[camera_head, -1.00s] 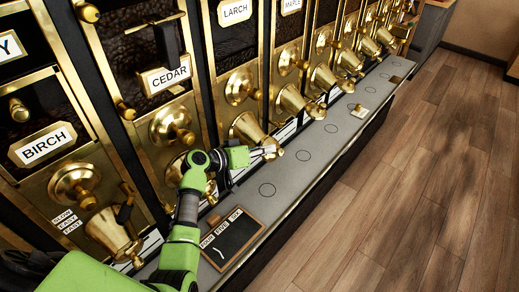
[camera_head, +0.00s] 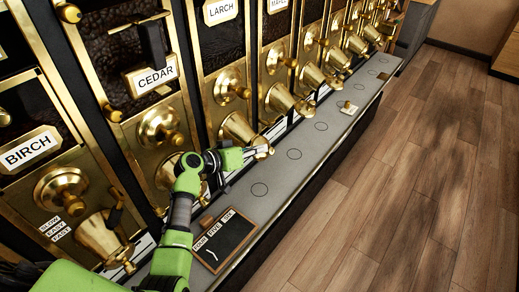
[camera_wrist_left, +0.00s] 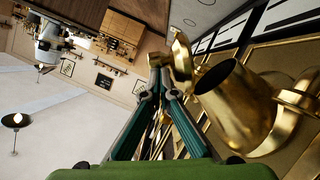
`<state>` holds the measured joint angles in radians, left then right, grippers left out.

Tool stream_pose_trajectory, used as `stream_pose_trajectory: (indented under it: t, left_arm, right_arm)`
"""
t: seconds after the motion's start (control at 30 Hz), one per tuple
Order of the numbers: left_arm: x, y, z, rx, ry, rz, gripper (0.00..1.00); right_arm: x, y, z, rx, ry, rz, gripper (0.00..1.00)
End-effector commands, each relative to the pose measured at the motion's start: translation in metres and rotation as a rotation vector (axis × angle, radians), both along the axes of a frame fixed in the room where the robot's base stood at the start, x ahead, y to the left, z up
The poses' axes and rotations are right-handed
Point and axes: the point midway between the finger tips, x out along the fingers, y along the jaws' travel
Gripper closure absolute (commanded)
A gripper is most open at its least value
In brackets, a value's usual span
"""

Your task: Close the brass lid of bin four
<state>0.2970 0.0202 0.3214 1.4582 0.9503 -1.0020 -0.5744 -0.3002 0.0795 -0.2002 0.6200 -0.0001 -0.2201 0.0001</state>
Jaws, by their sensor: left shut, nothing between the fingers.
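A row of brass spouts lines the front of the bins. My left gripper (camera_head: 262,151) is shut and empty, at the mouth of the brass spout (camera_head: 238,128) below the LARCH label (camera_head: 220,12). In the left wrist view, this spout's mouth (camera_wrist_left: 215,76) is uncovered. A brass lid (camera_wrist_left: 182,58) stands swung away from the mouth, close beside my shut fingertips (camera_wrist_left: 160,66); I cannot tell whether they touch. In the head view the lid is small and partly hidden by the fingers. No bin number is readable. My right gripper is not in view.
A grey ledge (camera_head: 255,205) with ring marks runs below the spouts. Open wooden floor (camera_head: 420,200) lies to the right.

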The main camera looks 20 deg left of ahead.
Motion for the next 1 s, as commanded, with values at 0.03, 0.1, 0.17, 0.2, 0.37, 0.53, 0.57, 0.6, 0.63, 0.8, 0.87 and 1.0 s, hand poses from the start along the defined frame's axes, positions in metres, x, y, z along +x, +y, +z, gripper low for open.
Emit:
stream_pose_trajectory:
  t: [0.03,0.1,0.17,0.2,0.37,0.53,0.57,0.6,0.63,0.8,0.87,1.0]
  left_arm:
    - [0.000,0.000,-0.001,0.009,-0.003,0.000,1.00]
    - [0.000,0.001,-0.002,0.020,-0.008,0.001,1.00]
    - [0.000,0.001,-0.002,0.031,-0.012,0.001,1.00]
    - [0.000,0.000,-0.003,0.039,-0.014,0.000,1.00]
    - [0.000,0.001,-0.005,0.070,-0.025,0.001,1.00]
    - [0.000,0.001,-0.007,0.109,-0.039,-0.001,1.00]
    - [0.000,0.001,-0.007,0.118,-0.042,-0.001,1.00]
    - [0.000,0.001,-0.008,0.132,-0.048,0.000,1.00]
    - [0.000,0.001,-0.009,0.145,-0.052,0.000,1.00]
    - [0.000,0.002,-0.015,0.242,-0.087,-0.001,1.00]
    - [0.000,0.002,-0.017,0.286,-0.103,-0.002,1.00]
    - [0.001,0.004,-0.021,0.394,-0.142,-0.002,1.00]
  right_arm:
    - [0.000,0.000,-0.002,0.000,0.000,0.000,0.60]
    - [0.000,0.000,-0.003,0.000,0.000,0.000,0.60]
    - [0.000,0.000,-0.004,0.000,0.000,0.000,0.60]
    - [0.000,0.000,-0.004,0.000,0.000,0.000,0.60]
    - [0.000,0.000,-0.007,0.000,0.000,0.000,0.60]
    - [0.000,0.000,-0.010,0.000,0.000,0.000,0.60]
    - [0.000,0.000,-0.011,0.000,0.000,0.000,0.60]
    - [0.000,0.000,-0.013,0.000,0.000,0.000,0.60]
    - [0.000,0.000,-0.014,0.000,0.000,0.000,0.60]
    - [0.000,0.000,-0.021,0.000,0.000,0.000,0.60]
    - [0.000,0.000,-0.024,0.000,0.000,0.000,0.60]
    - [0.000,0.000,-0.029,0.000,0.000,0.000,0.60]
